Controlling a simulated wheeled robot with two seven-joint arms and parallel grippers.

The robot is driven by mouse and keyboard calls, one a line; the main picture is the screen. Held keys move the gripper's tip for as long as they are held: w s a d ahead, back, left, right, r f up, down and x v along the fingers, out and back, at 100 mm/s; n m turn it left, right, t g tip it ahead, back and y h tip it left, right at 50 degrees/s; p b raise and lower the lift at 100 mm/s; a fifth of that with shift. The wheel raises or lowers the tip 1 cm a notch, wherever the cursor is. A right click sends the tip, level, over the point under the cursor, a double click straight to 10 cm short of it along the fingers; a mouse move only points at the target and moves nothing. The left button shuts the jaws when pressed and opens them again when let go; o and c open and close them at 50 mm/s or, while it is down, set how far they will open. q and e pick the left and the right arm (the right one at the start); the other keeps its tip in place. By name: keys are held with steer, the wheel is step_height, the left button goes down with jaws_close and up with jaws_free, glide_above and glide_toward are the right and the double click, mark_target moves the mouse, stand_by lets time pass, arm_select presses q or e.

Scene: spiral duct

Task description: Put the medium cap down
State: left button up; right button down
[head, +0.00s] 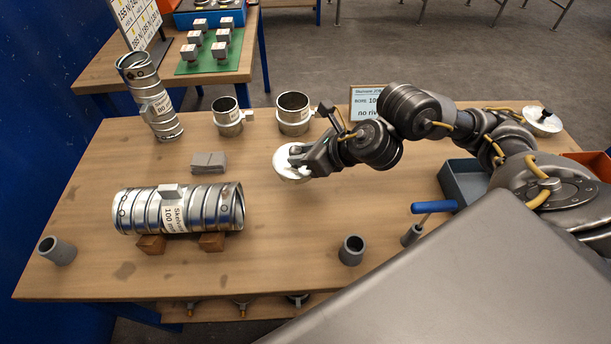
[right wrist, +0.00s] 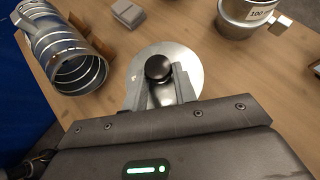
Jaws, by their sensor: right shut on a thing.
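A round pale metal cap (head: 287,172) is at my right gripper (head: 303,160), over the middle of the table behind the lying duct. In the right wrist view the cap (right wrist: 197,63) is a flat disc with a dark round knob (right wrist: 158,67). The fingers of my right gripper (right wrist: 161,88) are shut on that knob, one on each side. The cap looks roughly level; I cannot tell whether its underside touches the table. Another cap (head: 541,122) with a black knob lies at the table's back right. My left gripper is not in view.
A spiral duct (head: 205,207) lies on wooden blocks. A taller duct (head: 150,97) and two metal collars, one (head: 228,115) and the other (head: 293,112), stand behind. A grey block stack (head: 209,162), grey cups (head: 351,250) and a blue-handled tool (head: 432,207) are nearby.

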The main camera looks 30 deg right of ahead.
steer(key=f, duration=0.1)
steer(key=w+d+f+b, duration=0.1)
steer(key=f, duration=0.1)
steer(key=shift+w+d+b, duration=0.2)
steer(key=shift+b, duration=0.1)
steer(key=shift+w+d+f, duration=0.15)
steer(key=shift+w+d, duration=0.1)
steer(key=shift+w, duration=0.1)
steer(key=shift+w+d+f, duration=0.1)
steer(key=shift+f, duration=0.2)
steer(key=shift+w+d+f+b, duration=0.1)
steer(key=shift+f+b, duration=0.35)
steer(key=shift+f, duration=0.4)
steer(key=shift+w+d+f+b, duration=0.1)
steer(key=shift+f+b, duration=0.3)
steer(key=shift+f, duration=0.45)
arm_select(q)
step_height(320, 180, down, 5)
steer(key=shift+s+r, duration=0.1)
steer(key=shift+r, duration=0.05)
arm_select(e)
steer(key=shift+f, duration=0.1)
steer(key=c, duration=1.1)
jaws_free()
